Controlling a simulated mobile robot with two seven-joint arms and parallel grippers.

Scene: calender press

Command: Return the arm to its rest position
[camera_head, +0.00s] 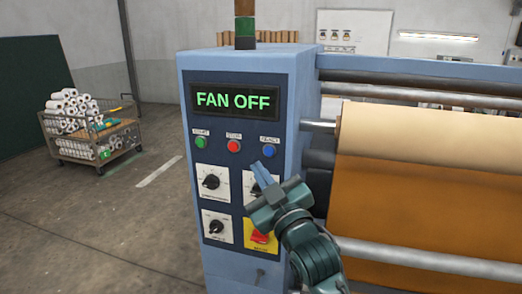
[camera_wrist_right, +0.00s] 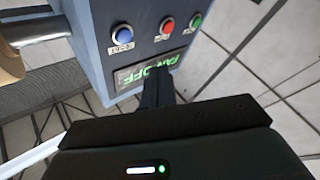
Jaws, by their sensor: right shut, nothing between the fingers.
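My right gripper (camera_head: 261,172) is shut and empty in front of the blue control cabinet (camera_head: 230,68), just below its blue button (camera_head: 268,150). It partly covers the upper right dial and the red-and-yellow switch (camera_head: 262,238). I cannot tell whether it touches the panel. In the right wrist view the closed dark fingers (camera_wrist_right: 158,82) overlap the green-lettered display (camera_wrist_right: 134,72), with the blue button (camera_wrist_right: 122,35), red button (camera_wrist_right: 167,24) and green button (camera_wrist_right: 195,23) beyond. In the head view the display (camera_head: 236,100) reads "FAN OFF". My left gripper is not in view.
The press rollers with a cream and brown sheet (camera_head: 430,150) stand to the right of the cabinet. A metal bar (camera_head: 430,262) crosses below them. A cart (camera_head: 95,140) with white rolls stands far left. The floor (camera_head: 120,230) left of the cabinet is clear.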

